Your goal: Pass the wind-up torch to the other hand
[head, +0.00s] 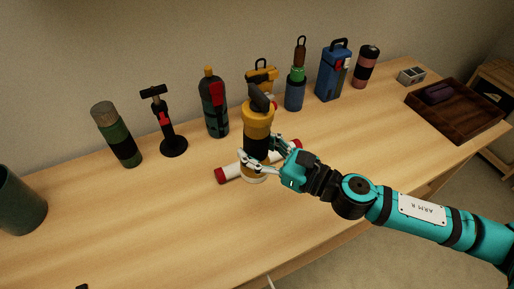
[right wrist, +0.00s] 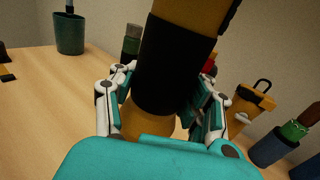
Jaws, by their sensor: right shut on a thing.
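The wind-up torch (head: 258,118) is an upright yellow cylinder with a black band and a black crank-like piece on top. My right gripper (head: 262,158) is shut on its lower part, with a finger on each side. In the right wrist view, the torch (right wrist: 172,70) stands tilted between the white and teal fingers (right wrist: 160,115). Its top is cut off there. I cannot tell whether its base touches the table. My left gripper does not show.
Several flasks, a black stand (head: 172,146) and a blue lantern (head: 329,78) line the back. A brown tray (head: 465,132) is at right.

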